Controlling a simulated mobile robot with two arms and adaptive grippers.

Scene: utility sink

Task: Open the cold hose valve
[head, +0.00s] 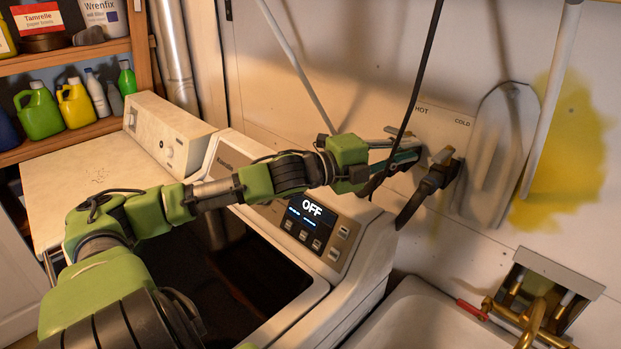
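The wall carries the labels HOT and COLD (462,123). Below the COLD label a dark valve fitting (440,175) sticks out from the wall, with a dark hose (410,207) running down from it behind the machine. My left gripper (412,152) reaches across the machine to the left side of this fitting, its fingers pointing right. The fingertips overlap the area under the HOT label, so the hot valve is mostly hidden. I cannot tell whether the fingers touch the cold valve or hold anything. My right gripper is not in view.
A washing machine (380,232) with an OFF display stands below my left arm. A dark cable (424,65) hangs in front of the gripper. An ironing-board-shaped panel (493,150) is right of the valve. A sink (415,320) with brass faucet (535,318) is lower right.

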